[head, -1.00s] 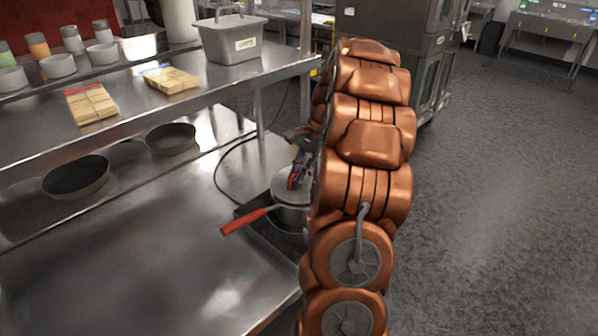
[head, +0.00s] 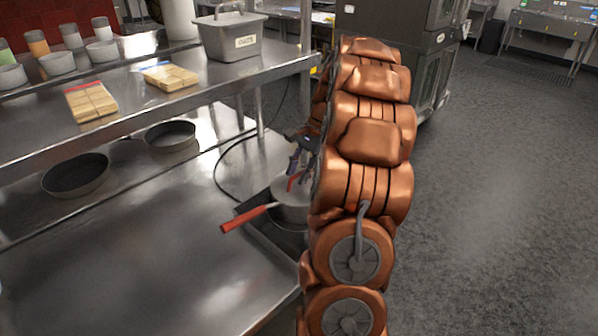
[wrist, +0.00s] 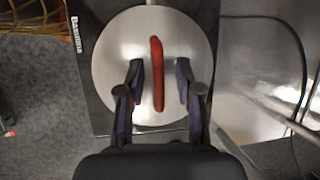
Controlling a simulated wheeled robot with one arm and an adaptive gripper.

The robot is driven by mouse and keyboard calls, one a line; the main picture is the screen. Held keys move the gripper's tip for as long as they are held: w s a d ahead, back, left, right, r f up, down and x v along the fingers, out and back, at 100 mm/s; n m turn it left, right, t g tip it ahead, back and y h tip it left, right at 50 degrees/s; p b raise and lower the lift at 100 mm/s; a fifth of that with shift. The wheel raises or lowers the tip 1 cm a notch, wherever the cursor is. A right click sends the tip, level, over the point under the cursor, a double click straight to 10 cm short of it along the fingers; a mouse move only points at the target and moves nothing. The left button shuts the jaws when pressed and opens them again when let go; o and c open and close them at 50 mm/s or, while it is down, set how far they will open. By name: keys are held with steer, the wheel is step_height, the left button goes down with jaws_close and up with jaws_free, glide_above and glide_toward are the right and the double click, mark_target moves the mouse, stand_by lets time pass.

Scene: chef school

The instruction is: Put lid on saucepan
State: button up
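The saucepan (head: 293,214) has a red handle (head: 248,217) pointing left and stands on a dark hob (head: 268,236) at the counter's right end. The round silver lid (wrist: 125,50) with a red bar handle (wrist: 157,75) lies over the pan, seemingly seated; my arm partly hides this in the head view. My gripper (wrist: 160,82) is open above the lid, with one finger on each side of the red bar and a gap on both sides. In the head view my gripper (head: 297,165) is just above the lid.
Two dark frying pans (head: 75,175) (head: 170,135) sit on the counter under the shelf. The shelf (head: 120,124) carries a grey bin (head: 230,38), wrapped wooden bundles (head: 90,101) and small bowls. A black cable (head: 218,165) curves behind the hob. The counter's front left is clear.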

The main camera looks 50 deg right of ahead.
steer(key=shift+r, duration=0.7)
steer(key=shift+d, duration=0.2)
steer(key=v, duration=1.1)
steer(key=shift+r+p, duration=0.25)
steer(key=shift+p, duration=0.15)
steer(key=shift+s, duration=0.1)
